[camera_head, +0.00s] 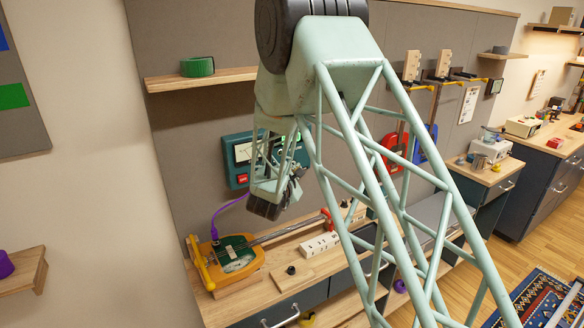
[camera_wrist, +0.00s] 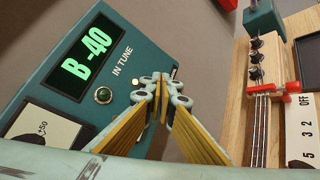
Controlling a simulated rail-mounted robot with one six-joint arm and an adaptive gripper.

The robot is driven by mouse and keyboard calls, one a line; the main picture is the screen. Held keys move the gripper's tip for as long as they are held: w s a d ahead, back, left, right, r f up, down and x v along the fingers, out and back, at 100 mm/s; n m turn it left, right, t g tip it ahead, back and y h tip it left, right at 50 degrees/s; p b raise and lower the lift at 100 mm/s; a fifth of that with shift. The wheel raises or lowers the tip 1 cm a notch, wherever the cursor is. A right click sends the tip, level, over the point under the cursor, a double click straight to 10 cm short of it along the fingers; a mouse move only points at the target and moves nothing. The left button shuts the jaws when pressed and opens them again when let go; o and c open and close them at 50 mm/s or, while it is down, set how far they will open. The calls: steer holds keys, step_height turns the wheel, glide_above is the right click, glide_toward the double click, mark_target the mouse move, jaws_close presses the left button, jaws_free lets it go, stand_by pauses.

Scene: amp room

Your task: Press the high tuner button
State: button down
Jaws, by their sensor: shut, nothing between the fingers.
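The teal tuner box (camera_head: 236,153) hangs on the grey wall panel, partly hidden behind my arm in the head view. In the wrist view the tuner (camera_wrist: 150,32) fills the left side. Its display (camera_wrist: 84,62) reads "B -40" in green. A round green lamp (camera_wrist: 103,95) sits below, by the words "IN TUNE". A dial (camera_wrist: 40,127) marked +50 is partly cut off. In the head view a red part (camera_head: 242,179) shows low on the tuner. No button is clearly labelled high. My gripper (camera_wrist: 162,88) is shut and empty, in front of the tuner's edge; contact cannot be told.
A wooden bench (camera_head: 290,270) below holds an orange stringed device (camera_head: 236,262) with a purple cable. Strings and tuning knobs (camera_wrist: 257,58) show at right in the wrist view, beside a white numbered strip (camera_wrist: 302,120).

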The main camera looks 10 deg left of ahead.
steer(key=shift+s+d, duration=0.3)
steer(key=shift+s, duration=0.1)
steer(key=shift+s+d, duration=0.1)
stand_by(0.3)
steer(key=shift+s+d+b, duration=0.15)
steer(key=shift+s+d, duration=0.55)
steer(key=shift+s, duration=0.3)
steer(key=shift+s+d+b, duration=0.15)
steer(key=shift+s+d, duration=0.5)
steer(key=shift+s, duration=0.3)
steer(key=shift+r, duration=0.1)
